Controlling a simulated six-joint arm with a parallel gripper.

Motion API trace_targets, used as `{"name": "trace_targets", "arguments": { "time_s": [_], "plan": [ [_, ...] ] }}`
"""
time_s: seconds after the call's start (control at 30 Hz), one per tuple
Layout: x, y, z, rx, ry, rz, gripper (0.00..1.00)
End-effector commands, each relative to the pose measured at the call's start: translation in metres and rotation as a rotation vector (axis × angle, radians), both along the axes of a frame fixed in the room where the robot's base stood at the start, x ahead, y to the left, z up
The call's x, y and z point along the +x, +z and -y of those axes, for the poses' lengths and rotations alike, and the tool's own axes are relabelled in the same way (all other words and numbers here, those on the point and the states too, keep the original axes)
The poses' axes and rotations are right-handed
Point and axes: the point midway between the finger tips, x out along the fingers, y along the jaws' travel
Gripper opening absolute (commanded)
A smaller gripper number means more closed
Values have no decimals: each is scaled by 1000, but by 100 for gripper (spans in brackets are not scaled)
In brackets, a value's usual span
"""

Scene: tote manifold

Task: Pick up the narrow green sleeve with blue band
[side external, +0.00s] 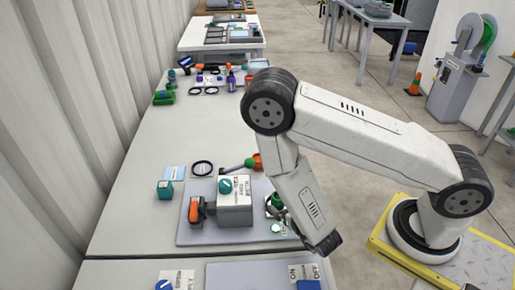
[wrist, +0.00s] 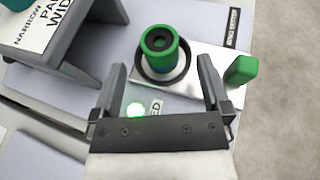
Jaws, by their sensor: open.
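A green sleeve (wrist: 160,42) with a dark hollow centre stands upright within a dark ring on a pale metal plate, at the top middle of the wrist view.
A grey block with a lettered top (wrist: 40,22) stands close to the left finger. A green block (wrist: 241,70) is just right of the right finger. A lit green lamp (wrist: 135,110) sits near the palm. An orange-handled part (side external: 196,210) is left of the grey housing (side external: 235,212).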

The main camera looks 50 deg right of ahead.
Motion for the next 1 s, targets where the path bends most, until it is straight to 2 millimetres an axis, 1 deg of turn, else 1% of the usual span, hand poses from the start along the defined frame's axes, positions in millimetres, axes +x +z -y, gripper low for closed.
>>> {"name": "trace_targets", "arguments": {
  "time_s": [0.17,0.53,0.7,1.0],
  "plan": [
    [9,-3,5,1,-4,2,98],
    [37,-15,18,1,-3,0,98],
    [41,-17,20,0,-1,0,98],
    [41,-17,20,0,0,0,98]
  ]
}}
